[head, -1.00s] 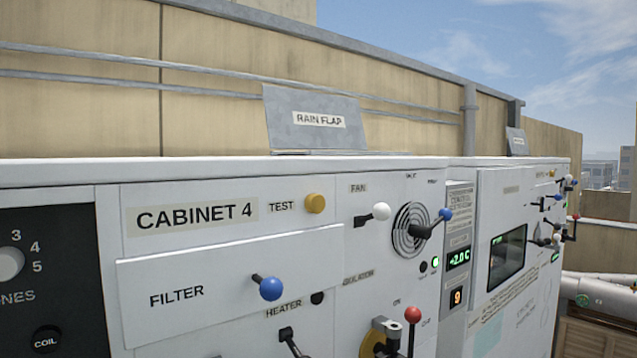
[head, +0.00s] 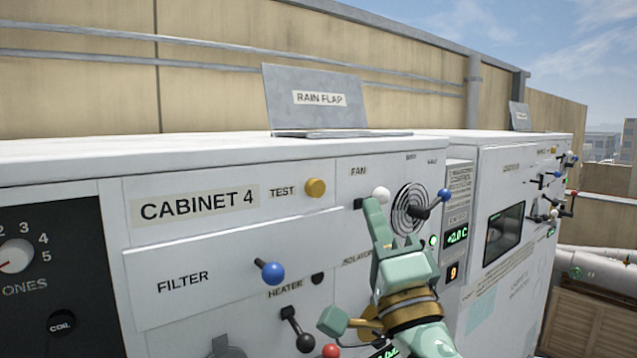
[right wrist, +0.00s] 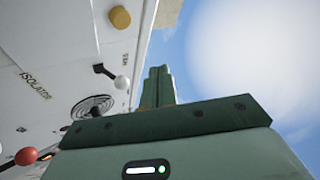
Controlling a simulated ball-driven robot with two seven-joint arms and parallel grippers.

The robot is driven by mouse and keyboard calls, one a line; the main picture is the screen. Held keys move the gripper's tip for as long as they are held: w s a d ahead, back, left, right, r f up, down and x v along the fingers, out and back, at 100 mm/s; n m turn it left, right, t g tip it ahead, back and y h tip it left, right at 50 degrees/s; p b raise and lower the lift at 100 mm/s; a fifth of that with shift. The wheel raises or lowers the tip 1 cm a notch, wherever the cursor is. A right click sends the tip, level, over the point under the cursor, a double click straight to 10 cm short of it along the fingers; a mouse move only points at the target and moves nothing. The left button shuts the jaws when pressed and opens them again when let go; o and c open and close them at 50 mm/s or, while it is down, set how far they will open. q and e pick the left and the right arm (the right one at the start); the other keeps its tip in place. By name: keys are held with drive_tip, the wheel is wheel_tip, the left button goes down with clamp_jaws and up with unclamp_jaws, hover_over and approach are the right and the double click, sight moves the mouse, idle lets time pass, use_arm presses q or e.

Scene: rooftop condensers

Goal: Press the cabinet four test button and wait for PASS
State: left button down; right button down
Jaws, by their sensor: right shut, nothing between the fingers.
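The yellow TEST button (head: 315,188) sits on the white front of cabinet 4 (head: 300,225), right of the CABINET 4 label (head: 197,206). It also shows in the right wrist view (right wrist: 120,17), at the top left. My right gripper (head: 371,203) is in front of the fan section, right of the button and apart from it. Its fingers are shut and empty, pointing up; they also show in the right wrist view (right wrist: 158,84). No PASS reading can be made out. My left gripper is not in view.
A blue-knobbed FILTER handle (head: 272,273) and a black HEATER lever (head: 299,330) stick out below the button. A white-knobbed FAN lever (head: 380,195) and a blue-knobbed lever (head: 444,196) are close to my gripper. A display (head: 457,237) reads +2.0 C.

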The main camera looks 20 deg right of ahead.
sight(316, 188)
drive_tip(key=shift+s+r+m, duration=0.25)
drive_tip(key=shift+r+m, duration=0.05)
drive_tip(key=shift+r, duration=0.25)
drive_tip(key=shift+w, duration=0.1)
drive_tip(key=w+b, duration=0.1)
drive_tip(key=w, duration=0.1)
drive_tip(key=w+a+b, duration=0.1)
drive_tip(key=w, duration=0.2)
drive_tip(key=w+a, duration=0.1)
drive_tip(key=w, duration=0.2)
drive_tip(key=shift+w+a+b, duration=0.2)
drive_tip(key=shift+w+b, duration=0.05)
drive_tip(key=shift+b, duration=0.15)
drive_tip(key=shift+w, duration=0.15)
idle(1.5)
drive_tip(key=shift+w+a+f, duration=0.1)
drive_tip(key=shift+w, duration=0.1)
